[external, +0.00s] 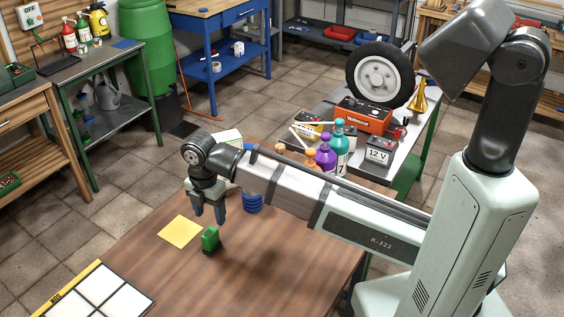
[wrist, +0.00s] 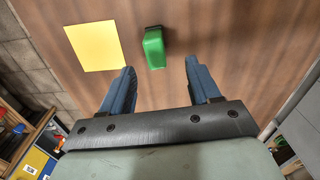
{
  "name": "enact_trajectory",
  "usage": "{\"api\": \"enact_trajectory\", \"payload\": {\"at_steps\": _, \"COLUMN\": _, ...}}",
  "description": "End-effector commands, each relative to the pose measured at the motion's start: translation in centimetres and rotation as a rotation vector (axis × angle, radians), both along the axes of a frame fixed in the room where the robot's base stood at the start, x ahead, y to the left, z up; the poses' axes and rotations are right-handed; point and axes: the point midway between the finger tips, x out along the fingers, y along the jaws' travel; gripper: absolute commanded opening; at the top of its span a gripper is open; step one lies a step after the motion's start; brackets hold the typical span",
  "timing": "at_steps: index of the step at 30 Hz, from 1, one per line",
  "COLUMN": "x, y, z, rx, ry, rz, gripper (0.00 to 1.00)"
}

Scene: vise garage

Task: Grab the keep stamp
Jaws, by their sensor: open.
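A small green block-like stamp (external: 210,239), with a darker part at one end, stands on the brown wooden table (external: 250,270). No lettering on it can be read. It is the only stamp-like thing I can make out, and it also shows in the wrist view (wrist: 154,50). My gripper (external: 208,212) is open and empty, pointing down just above the stamp. In the wrist view my two blue fingers (wrist: 159,67) are spread apart, with the stamp ahead of the gap between them and touching neither.
A yellow square sheet (external: 180,232) lies left of the stamp. A white gridded board with a yellow edge (external: 97,290) is at the table's front left. A blue ribbed object (external: 253,203) stands behind my gripper. Bottles (external: 326,158) stand farther back. The table right of the stamp is clear.

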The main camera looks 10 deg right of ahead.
Motion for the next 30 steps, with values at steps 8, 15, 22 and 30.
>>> {"api": "enact_trajectory", "payload": {"at_steps": 8, "x": 0.0, "y": 0.0, "z": -4.0, "rx": -0.001, "ry": -0.001, "rz": -0.002, "gripper": 0.62}}
{"api": "enact_trajectory", "payload": {"at_steps": 15, "x": 0.0, "y": 0.1, "z": -5.9, "rx": 0.000, "ry": -0.001, "rz": -0.002, "gripper": 0.62}}
{"api": "enact_trajectory", "payload": {"at_steps": 22, "x": 0.0, "y": 0.2, "z": -6.5, "rx": 0.002, "ry": -0.001, "rz": -0.002, "gripper": 0.62}}
{"api": "enact_trajectory", "payload": {"at_steps": 30, "x": 0.0, "y": 1.0, "z": -8.8, "rx": -0.001, "ry": -0.001, "rz": -0.002, "gripper": 0.62}}
